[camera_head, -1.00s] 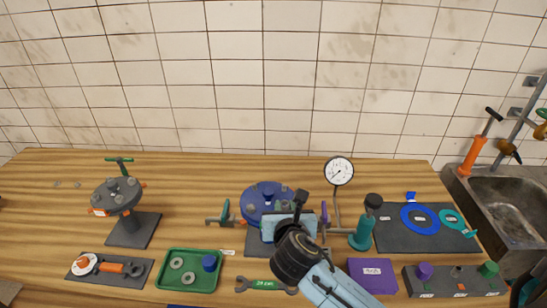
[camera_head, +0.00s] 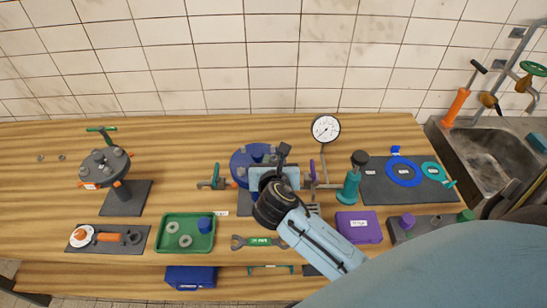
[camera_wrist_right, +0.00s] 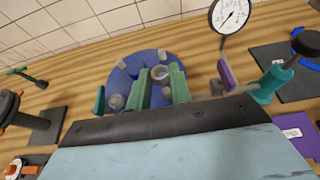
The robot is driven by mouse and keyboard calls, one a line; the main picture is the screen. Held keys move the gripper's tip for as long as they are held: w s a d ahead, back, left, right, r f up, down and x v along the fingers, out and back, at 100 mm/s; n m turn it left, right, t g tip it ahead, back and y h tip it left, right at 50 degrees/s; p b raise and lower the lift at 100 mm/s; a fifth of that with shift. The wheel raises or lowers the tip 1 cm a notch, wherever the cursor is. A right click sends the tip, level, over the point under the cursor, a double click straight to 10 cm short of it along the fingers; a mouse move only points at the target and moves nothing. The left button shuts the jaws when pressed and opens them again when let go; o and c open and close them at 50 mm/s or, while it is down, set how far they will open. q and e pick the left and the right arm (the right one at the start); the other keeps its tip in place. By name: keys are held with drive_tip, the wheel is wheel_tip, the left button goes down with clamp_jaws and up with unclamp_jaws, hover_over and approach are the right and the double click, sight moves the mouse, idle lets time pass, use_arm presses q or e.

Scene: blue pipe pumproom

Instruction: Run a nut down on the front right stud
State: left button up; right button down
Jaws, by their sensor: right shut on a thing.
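The blue round flange (camera_head: 240,158) stands on the bench at the middle, with grey studs and nuts on its face in the right wrist view (camera_wrist_right: 122,78). My right gripper (camera_head: 284,164) is over its front right side and hides much of it. In the right wrist view its two green fingers (camera_wrist_right: 160,80) are shut on a grey ring-like nut (camera_wrist_right: 160,73). The nut is seen over the flange; I cannot tell whether it touches a stud. The front right stud is not clearly visible behind the fingers. My left gripper is not in view.
A green tray (camera_head: 163,247) holds two grey rings and a blue piece. A dial gauge (camera_head: 326,128), a teal bottle-like tool (camera_head: 351,184) and a purple box (camera_head: 359,227) stand right of the flange. A green wrench (camera_head: 259,241) lies in front. A grey flange stand (camera_head: 125,200) is left.

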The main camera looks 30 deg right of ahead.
drive_tip(key=shift+f, duration=0.4)
drive_tip(key=shift+f+b, duration=0.45)
drive_tip(key=shift+f, duration=0.55)
drive_tip(key=shift+f+b, duration=0.35)
drive_tip(key=shift+b, duration=0.55)
drive_tip(key=shift+f, duration=0.1)
drive_tip(key=shift+f+p, duration=0.15)
drive_tip(key=shift+p, duration=0.2)
drive_tip(key=shift+s+p, duration=0.1)
drive_tip(key=shift+p, duration=0.45)
